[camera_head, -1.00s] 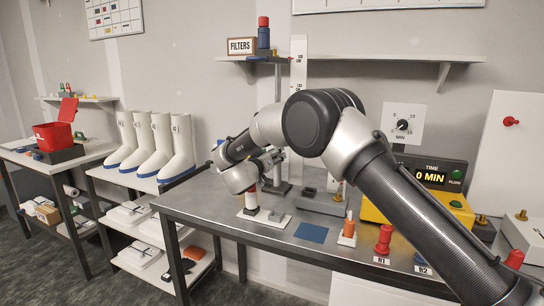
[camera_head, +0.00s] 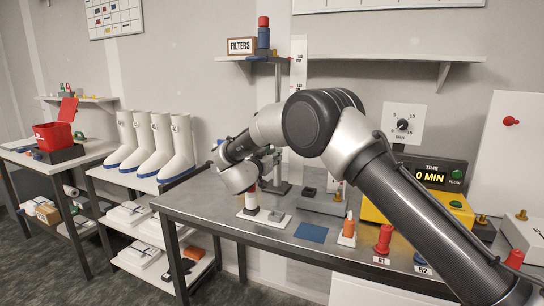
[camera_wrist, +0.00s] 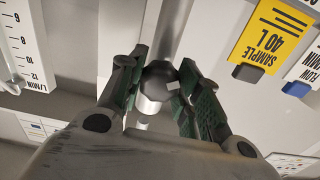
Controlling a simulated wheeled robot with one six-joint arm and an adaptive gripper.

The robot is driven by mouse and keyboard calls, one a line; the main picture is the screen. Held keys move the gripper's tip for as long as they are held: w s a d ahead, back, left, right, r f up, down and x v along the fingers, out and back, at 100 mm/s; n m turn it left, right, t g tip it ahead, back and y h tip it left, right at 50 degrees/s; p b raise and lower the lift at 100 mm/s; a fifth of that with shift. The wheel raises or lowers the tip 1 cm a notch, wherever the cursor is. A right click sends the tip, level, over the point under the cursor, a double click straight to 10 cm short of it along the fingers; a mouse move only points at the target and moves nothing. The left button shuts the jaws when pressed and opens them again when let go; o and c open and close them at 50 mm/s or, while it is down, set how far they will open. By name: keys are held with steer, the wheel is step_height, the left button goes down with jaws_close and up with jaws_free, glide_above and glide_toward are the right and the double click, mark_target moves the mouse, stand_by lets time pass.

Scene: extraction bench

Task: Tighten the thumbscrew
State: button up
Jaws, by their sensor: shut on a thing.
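The thumbscrew (camera_wrist: 160,76), a dark round knob with a small pale mark, sits between the fingers of my gripper (camera_wrist: 157,90) in the wrist view. The green-padded fingers close on it from both sides. A pale cylindrical part shows just below the knob. In the head view my gripper (camera_head: 268,160) is at the upright stand (camera_head: 280,187) on the bench. The knob is hidden there by my wrist and fingers.
A tall scale board (camera_head: 298,80) rises behind. A yellow sample card (camera_wrist: 270,38) shows in the wrist view.

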steer(key=m, duration=1.4)
steer(key=shift+f+m, duration=0.1)
steer(key=shift+m, duration=0.2)
steer(key=m, duration=0.9)
steer(key=shift+m, duration=0.6)
steer(key=o, duration=1)
steer(key=shift+o, duration=0.2)
